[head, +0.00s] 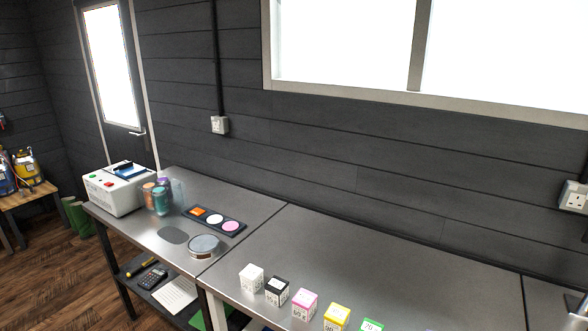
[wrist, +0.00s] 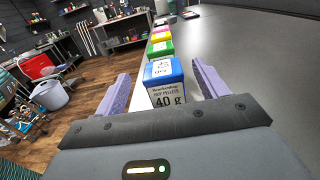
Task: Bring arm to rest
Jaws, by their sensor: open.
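My gripper (wrist: 162,98) shows in the wrist view with its two purple fingers spread wide apart. A blue and white hop pellets box (wrist: 163,82), labelled 40 g, stands upright on the bench just ahead, between the finger lines as seen there. Whether the fingers reach to either side of it I cannot tell. The head view shows neither my gripper nor the blue box clearly. In it a row of boxes stands along the bench's front edge: white (head: 251,277), black (head: 277,291), pink (head: 304,305), yellow (head: 336,317) and green (head: 371,326).
The metal bench (head: 420,285) is clear behind the boxes. Further left are a round lidded tin (head: 204,246), a black tray with coloured discs (head: 214,221), several jars (head: 160,198) and a white machine (head: 118,190). A bin (wrist: 50,94) stands on the floor.

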